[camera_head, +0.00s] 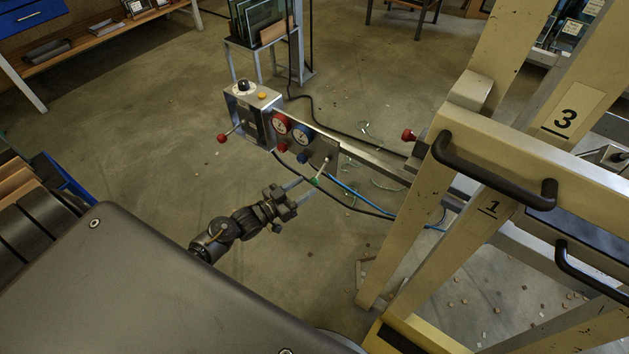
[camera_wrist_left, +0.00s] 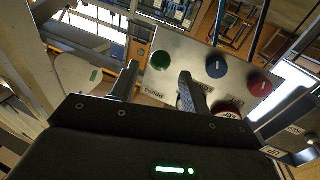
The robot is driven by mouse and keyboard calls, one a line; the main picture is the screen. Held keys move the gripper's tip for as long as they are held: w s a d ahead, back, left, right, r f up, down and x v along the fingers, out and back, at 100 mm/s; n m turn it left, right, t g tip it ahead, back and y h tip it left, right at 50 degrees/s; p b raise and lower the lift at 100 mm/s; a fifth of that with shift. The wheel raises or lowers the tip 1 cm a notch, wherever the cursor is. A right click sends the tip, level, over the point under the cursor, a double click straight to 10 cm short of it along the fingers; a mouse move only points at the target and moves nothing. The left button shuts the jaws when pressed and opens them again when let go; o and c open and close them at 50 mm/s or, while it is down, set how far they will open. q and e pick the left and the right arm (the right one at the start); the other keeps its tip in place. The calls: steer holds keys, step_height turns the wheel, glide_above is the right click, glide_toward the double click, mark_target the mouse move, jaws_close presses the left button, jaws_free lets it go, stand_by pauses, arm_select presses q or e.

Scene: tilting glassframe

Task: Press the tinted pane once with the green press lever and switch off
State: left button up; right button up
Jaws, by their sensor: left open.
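The green press lever (camera_head: 316,182) sticks out from a metal valve plate (camera_head: 326,152) at the end of a rail. In the left wrist view its round green knob (camera_wrist_left: 161,60) lies ahead of the gap between my fingers, by a label reading PRESS. My left gripper (camera_head: 302,190) is open and empty, its fingertips close to the green knob; I cannot tell whether they touch it. A control box (camera_head: 250,115) carries a black rotary knob (camera_head: 243,86), an orange button (camera_head: 262,96) and a red-ball lever (camera_head: 221,138). I cannot clearly make out the tinted pane. My right gripper is out of view.
Red and blue round gauges (camera_head: 302,131) and other coloured knobs (camera_wrist_left: 215,66) sit beside the lever. A cream frame with black handles (camera_head: 495,170) stands at right. Cables and debris lie on the floor. A glass rack (camera_head: 260,25) stands behind.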

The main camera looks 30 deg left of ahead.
mark_target(315, 181)
arm_select(q)
steer(key=x, duration=0.5)
steer(key=shift+d, duration=0.1)
jaws_close()
